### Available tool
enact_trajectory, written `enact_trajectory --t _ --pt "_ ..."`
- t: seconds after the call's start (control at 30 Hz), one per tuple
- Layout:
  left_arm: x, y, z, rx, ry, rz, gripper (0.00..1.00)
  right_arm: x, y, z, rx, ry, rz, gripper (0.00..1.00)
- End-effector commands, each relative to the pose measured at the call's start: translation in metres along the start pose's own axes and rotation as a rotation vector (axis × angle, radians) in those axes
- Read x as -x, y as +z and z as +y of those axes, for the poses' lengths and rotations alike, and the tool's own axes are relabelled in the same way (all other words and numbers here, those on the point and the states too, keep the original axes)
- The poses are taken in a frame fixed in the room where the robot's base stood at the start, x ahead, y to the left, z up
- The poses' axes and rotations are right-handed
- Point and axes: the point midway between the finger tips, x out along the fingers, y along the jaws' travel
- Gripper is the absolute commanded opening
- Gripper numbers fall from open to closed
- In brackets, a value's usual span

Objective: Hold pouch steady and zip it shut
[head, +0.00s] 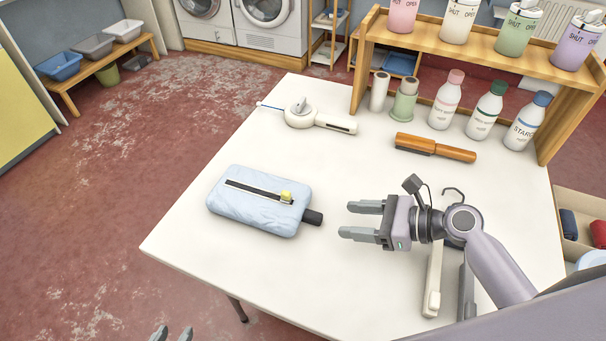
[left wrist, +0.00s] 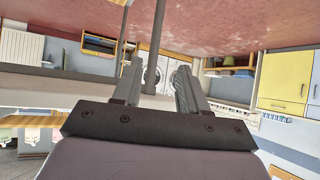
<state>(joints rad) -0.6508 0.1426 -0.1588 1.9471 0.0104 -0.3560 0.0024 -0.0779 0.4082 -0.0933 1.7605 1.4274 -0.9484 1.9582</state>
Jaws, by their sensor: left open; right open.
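A light blue pouch (head: 250,215) lies flat on the white table, left of centre in the head view. A dark zip strip (head: 250,188) runs along its top. A yellow zip pull (head: 287,196) sits near the strip's right end, and a dark tab (head: 313,217) sticks out from the pouch's right end. My right gripper (head: 362,220) is open and empty, right of the pouch, fingers pointing left towards the tab with a gap between. My left gripper (head: 172,335) is open at the bottom edge, off the table's front-left side; its fingers also show in the left wrist view (left wrist: 158,80).
A white handled tool (head: 315,118) and a wooden brush (head: 434,148) lie behind the pouch. Bottles (head: 445,100) stand by a wooden shelf (head: 450,45) with several dispensers. A white tool (head: 433,280) lies under my right arm. The table's left and front parts are clear.

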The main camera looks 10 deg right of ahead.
Motion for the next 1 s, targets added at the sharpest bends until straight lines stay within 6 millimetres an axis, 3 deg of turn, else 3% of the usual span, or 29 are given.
enact_trajectory --t 0.17,0.47,0.6,0.77,0.9,1.0 --pt "-0.017 -0.029 -0.031 -0.043 -0.066 0.042 0.43 0.0 0.0 0.0 0.0 0.0 0.0 0.55" --pt "-0.048 -0.131 -0.138 -0.146 -0.315 0.146 0.43 0.0 0.0 0.0 0.0 0.0 0.0 0.55" --pt "-0.06 -0.207 -0.108 -0.335 -0.314 0.361 0.43 0.0 0.0 0.0 0.0 0.0 0.0 0.55" --pt "-0.058 -0.291 -0.06 -0.569 -0.302 0.626 0.43 0.0 0.0 0.0 0.0 0.0 0.0 0.55" --pt "-0.044 -0.353 -0.005 -0.791 -0.278 0.864 0.43 0.0 0.0 0.0 0.0 0.0 0.0 0.55" --pt "-0.028 -0.389 0.04 -0.967 -0.252 1.04 0.43 0.0 0.0 0.0 0.0 0.0 0.0 0.55"
